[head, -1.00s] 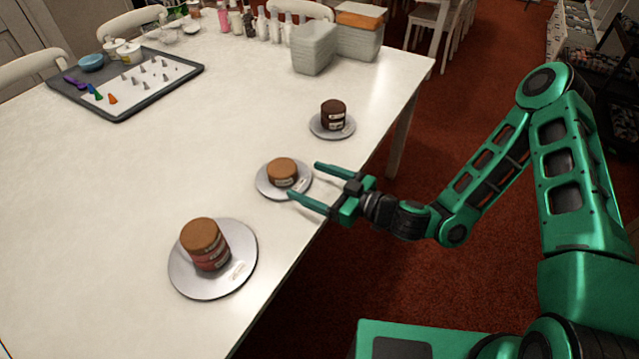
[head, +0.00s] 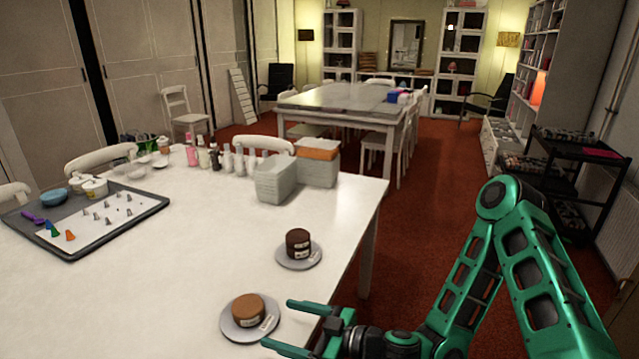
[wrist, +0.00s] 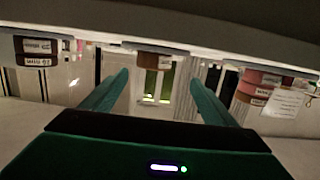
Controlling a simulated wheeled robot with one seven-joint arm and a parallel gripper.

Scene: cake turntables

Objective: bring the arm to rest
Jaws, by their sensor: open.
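My gripper (head: 290,326) is open and empty at the right edge of the white table in the head view. Its fingers point left, close to a grey turntable (head: 233,331) that bears a short brown cake (head: 249,308). Another turntable (head: 284,259) with a dark chocolate cake (head: 298,243) stands behind it. In the wrist view my two green fingers are spread apart (wrist: 160,92) with nothing between them. Beyond them a small brown cake (wrist: 153,61) shows in the middle, a dark cake (wrist: 34,52) at left and a layered pinkish cake (wrist: 256,87) at right.
The white table (head: 190,250) has a dark tray (head: 75,245) with piping tips at left. Stacked grey boxes (head: 275,180) and bottles (head: 227,160) stand at the back. Red floor (head: 420,220) lies open right of the table. A black shelf cart (head: 570,165) stands farther right.

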